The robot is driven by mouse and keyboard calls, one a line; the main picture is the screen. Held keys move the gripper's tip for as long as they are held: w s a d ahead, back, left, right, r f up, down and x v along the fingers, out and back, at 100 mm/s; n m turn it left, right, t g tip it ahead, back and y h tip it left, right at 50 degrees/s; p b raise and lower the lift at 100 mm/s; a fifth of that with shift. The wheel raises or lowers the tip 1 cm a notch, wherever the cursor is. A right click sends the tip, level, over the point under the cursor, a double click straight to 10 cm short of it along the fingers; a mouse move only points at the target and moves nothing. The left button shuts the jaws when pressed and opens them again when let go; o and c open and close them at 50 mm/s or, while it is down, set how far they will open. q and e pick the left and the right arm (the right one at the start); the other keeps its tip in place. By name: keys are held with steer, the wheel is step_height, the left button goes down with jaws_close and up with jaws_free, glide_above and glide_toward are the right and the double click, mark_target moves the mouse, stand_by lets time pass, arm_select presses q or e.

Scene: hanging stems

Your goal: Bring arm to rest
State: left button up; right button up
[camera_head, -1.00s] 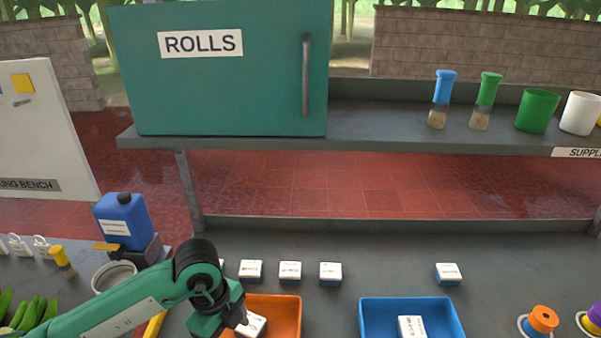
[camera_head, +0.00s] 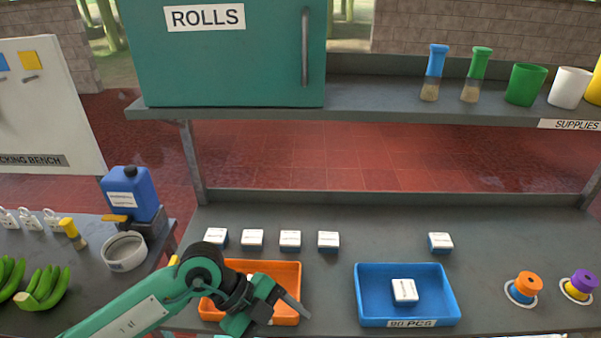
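My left arm reaches in from the lower left, and its gripper (camera_head: 282,312) is over the front of the orange tray (camera_head: 290,268). A grey finger points down and to the right; the rest of the hand is seen from behind, so I cannot tell whether it is open or shut. A white-topped box in the orange tray is mostly hidden by my arm. My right gripper is not in view.
Several white-topped boxes (camera_head: 290,240) stand in a row behind the trays, with another (camera_head: 440,242) further right. Orange (camera_head: 528,284) and purple (camera_head: 584,281) spools stand at right. A shelf (camera_head: 380,96) with a green ROLLS cabinet (camera_head: 235,60) spans above. Bananas (camera_head: 42,287) lie at left.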

arm_select(q)
steer(key=s+d+r+t+h, duration=0.1)
steer(key=d+r+h, duration=0.5)
steer(key=r+h, duration=0.45)
steer(key=w+a+r+n+t+y, duration=0.1)
steer(key=w+a+r+n+t, duration=0.3)
steer(key=n+t, duration=0.45)
steer(key=w+a+r+n+t+y, duration=0.2)
steer(key=w+a+r+n+t, duration=0.25)
steer(key=t, duration=0.65)
steer(key=w+a+f+n+g+y, duration=0.1)
steer(key=a+f+n+g+y, duration=0.1)
steer(key=a+f+n+y, duration=1.3)
steer(key=s+a+f+m+g+y, duration=0.1)
steer(key=s+f+m+g, duration=0.1)
steer(key=s+f+g, duration=0.6)
steer(key=s+a+f+m+g, duration=0.2)
steer(key=s+f+g, duration=0.3)
steer(key=s+f, duration=0.7)
step_height(320, 180, down, 31)
steer(key=s+a+f+g, duration=0.2)
steer(key=s+a+f, duration=0.1)
steer(key=s+f, duration=1.5)
steer(key=shift+s+f, duration=0.35)
steer(key=shift+s, duration=0.5)
